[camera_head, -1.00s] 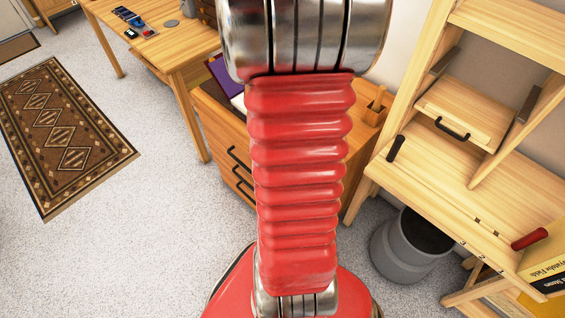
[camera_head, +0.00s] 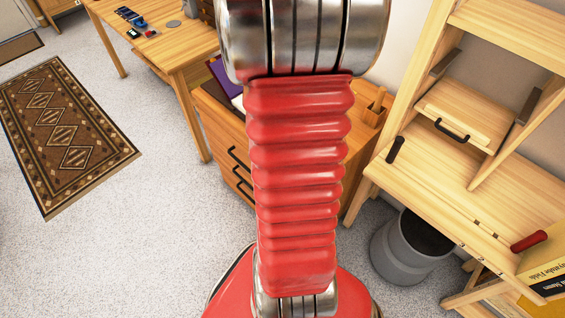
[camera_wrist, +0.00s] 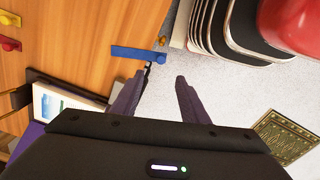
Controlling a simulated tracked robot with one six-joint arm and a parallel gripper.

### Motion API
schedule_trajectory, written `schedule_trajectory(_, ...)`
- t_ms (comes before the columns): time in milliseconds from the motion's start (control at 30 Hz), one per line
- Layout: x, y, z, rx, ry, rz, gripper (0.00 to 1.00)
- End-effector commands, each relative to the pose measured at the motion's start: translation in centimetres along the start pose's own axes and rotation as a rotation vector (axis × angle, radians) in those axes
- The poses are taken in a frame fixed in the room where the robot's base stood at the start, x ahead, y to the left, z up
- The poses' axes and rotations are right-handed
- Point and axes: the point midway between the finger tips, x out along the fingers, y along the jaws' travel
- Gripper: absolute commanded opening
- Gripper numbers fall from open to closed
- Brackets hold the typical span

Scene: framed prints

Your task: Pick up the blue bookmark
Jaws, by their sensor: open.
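The blue bookmark (camera_wrist: 138,53) is a flat blue strip in the wrist view. It lies on the wooden top of a drawer cabinet (camera_wrist: 95,35), with its right end at the cabinet's edge. My gripper (camera_wrist: 159,77) is open and empty, its two dark fingers apart. In the picture, the fingertips are just below the bookmark's right end, and the gap between them is over the floor. I cannot tell their height relative to the bookmark. In the head view my red arm hides part of the cabinet (camera_head: 226,125), and neither bookmark nor gripper shows.
A small yellow knob (camera_wrist: 162,41) is close to the bookmark's right end. A framed print (camera_wrist: 62,108) is left of my fingers. In the head view, a grey bin (camera_head: 395,255) and a pale wooden desk (camera_head: 440,175) stand right of the cabinet. Floor at left is open around a rug (camera_head: 75,140).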

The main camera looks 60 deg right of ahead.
Motion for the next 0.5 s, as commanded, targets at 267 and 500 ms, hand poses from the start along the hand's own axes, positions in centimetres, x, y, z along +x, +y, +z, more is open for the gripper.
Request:
schedule_trajectory(267,1.3,0.0,0.1,0.003,-0.002,-0.003,0.41)
schedule_trajectory(500,4.5,0.0,0.1,0.004,-0.002,-0.003,0.41)
